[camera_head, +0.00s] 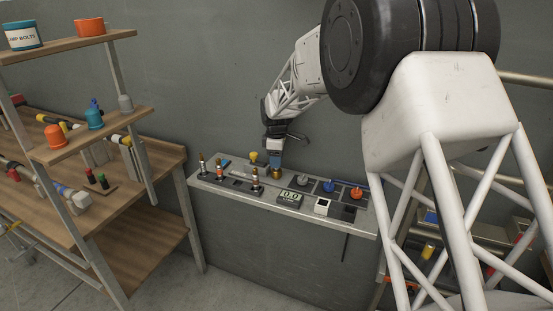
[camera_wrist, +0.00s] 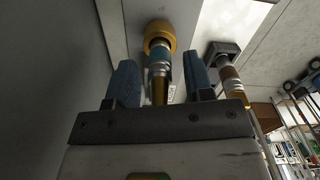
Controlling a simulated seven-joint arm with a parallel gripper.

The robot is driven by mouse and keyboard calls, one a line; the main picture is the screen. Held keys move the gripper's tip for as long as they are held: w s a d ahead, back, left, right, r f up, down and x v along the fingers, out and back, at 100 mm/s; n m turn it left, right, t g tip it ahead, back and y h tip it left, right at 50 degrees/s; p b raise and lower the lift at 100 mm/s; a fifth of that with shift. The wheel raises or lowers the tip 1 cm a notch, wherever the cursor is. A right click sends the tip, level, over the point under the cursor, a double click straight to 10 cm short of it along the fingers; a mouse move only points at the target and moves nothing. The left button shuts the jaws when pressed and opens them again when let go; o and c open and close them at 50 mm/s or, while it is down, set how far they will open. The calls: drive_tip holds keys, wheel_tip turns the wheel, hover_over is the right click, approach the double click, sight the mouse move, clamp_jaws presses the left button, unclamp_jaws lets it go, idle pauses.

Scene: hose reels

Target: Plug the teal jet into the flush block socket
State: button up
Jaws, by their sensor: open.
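The teal jet (camera_wrist: 160,62) shows in the wrist view, with a teal band, a metal collar and a brass tip pointing toward my gripper. Its far end sits at a round gold fitting (camera_wrist: 159,32) on the grey surface; how deep it sits is hidden. My gripper (camera_wrist: 161,85) is open, with one blue finger on each side of the jet and visible gaps between. In the head view my gripper (camera_head: 275,160) is low over the back of the grey bench, above a gold piece (camera_head: 277,174). I cannot tell whether this gold fitting is the flush block socket.
A brown-banded jet (camera_wrist: 231,80) stands in a dark square block (camera_wrist: 222,50) beside my right finger. The bench (camera_head: 345,222) also holds small jets (camera_head: 254,179), a display (camera_head: 289,197), a white box (camera_head: 322,206) and blue and orange knobs (camera_head: 357,193). A wooden shelf (camera_head: 90,120) stands left.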

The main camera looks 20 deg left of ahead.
drive_tip(key=shift+r, duration=0.1)
wheel_tip(320, 180, up, 12)
drive_tip(key=shift+f, duration=0.15)
drive_tip(key=shift+r, duration=0.2)
idle(0.4)
idle(0.7)
